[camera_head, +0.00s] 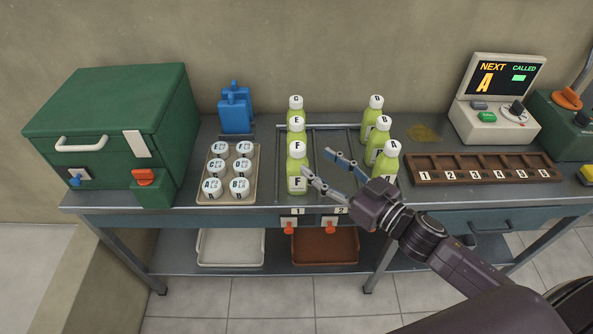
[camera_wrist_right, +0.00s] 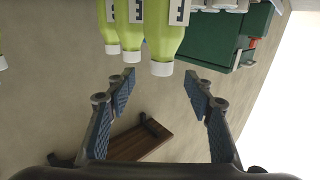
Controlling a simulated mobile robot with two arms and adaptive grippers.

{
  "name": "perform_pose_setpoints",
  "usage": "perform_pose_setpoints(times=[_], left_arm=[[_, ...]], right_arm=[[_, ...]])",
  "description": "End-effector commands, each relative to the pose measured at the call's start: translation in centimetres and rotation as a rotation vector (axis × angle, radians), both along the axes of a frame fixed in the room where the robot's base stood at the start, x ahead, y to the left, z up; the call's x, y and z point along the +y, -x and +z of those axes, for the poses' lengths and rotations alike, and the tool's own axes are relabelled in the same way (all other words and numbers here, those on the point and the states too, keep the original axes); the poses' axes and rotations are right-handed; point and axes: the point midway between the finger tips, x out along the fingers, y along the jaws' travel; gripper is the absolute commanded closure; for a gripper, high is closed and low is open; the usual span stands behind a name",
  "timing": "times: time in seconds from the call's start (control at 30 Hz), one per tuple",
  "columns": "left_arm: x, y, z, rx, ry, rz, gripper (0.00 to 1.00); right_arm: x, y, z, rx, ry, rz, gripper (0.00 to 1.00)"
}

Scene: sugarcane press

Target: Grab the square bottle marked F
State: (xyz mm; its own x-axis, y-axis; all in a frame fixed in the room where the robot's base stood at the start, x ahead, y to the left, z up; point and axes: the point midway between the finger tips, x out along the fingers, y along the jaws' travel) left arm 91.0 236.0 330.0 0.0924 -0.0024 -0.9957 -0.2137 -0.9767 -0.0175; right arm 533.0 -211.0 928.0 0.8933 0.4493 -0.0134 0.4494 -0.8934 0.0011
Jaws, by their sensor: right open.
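The bottle marked F (camera_head: 297,185) is yellow-green with a white cap and a white label. It stands upright at the front of the left row on the table. In the right wrist view, which is upside down, the nearest bottle (camera_wrist_right: 163,38) shows at top centre with its cap down and its label cut by the frame edge. My right gripper (camera_head: 317,163) is open and empty, just right of the F bottle, with its fingers pointing towards it. In the wrist view the bottle's cap is near the gap between the fingertips (camera_wrist_right: 160,80). My left gripper is out of view.
An E bottle (camera_head: 296,139) and another stand behind F. A second row holds the A bottle (camera_head: 387,165) and others, close to my right fingers. A tray of white-capped jars (camera_head: 227,202) is left of F. A numbered wooden rack (camera_head: 480,157) lies right.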

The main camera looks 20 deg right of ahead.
Motion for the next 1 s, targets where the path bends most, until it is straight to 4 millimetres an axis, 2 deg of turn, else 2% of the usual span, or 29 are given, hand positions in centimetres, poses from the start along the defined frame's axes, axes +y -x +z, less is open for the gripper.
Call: perform_pose_setpoints(times=[0.47, 0.8, 1.0], left_arm=[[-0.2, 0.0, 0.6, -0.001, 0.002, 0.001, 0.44], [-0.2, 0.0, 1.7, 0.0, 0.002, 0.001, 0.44], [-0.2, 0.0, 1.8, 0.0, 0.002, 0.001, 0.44]], right_arm=[[1.7, -2.4, 0.5, -0.012, -0.009, 0.039, 0.52], [3.2, -6.0, 0.4, -0.013, -0.008, 0.039, 0.52], [3.8, -6.9, 0.2, -0.011, -0.007, 0.039, 0.52]])
